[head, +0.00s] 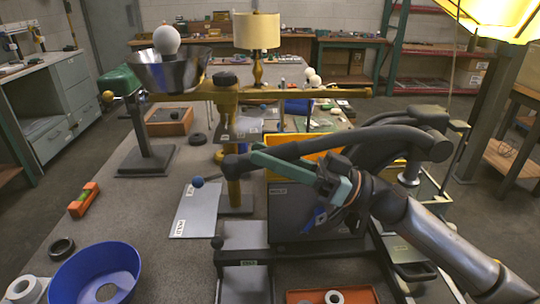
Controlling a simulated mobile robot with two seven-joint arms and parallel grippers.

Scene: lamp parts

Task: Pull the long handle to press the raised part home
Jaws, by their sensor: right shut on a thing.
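A long dark handle (292,149) runs across the middle of the head view, with a thick dark end beside a yellow post (232,185). My right gripper (262,158) reaches in from the lower right, its teal fingers at the handle near that end. It is shut on the handle, though the contact is partly hidden. A dark block with a label (290,205) stands below the gripper, partly covered by my arm. I cannot clearly make out the raised part. My left gripper is not in view.
A blue bowl (65,285) and a black ring (62,248) lie at the front left. A steel bowl stand (160,160) with a white bulb (166,40) stands at the back left. A yellow beam (290,93) and a lamp (257,32) are behind. Bench at left is partly clear.

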